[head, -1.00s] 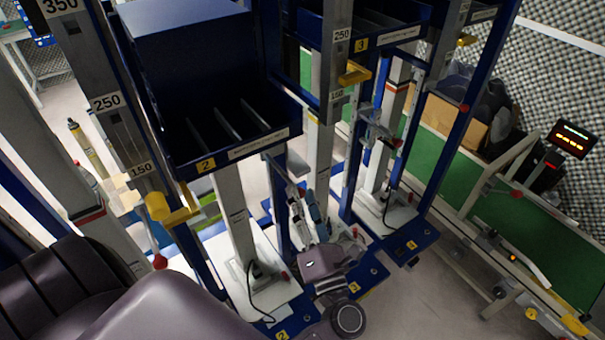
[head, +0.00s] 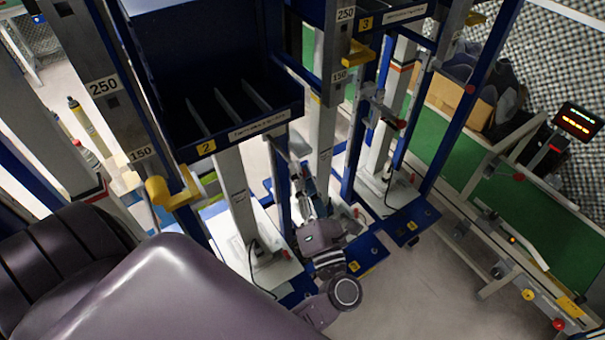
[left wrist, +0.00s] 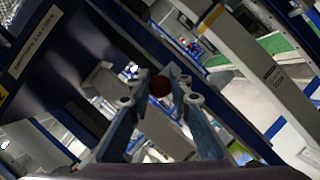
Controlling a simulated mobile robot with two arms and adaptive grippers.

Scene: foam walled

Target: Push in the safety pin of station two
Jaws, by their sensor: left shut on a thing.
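Station two is the upright with the dark blue bin (head: 185,55) and the yellow number 2 label (head: 205,147). My left gripper (head: 303,187) is just right of its blue post, below the bin. In the head view the knob is hidden at the fingers. My right gripper is not in view.
Station three's bin (head: 395,14) stands to the right, with yellow handles and blue posts close around my arm. White-and-blue base plates (head: 366,249) lie below. The floor between is open.

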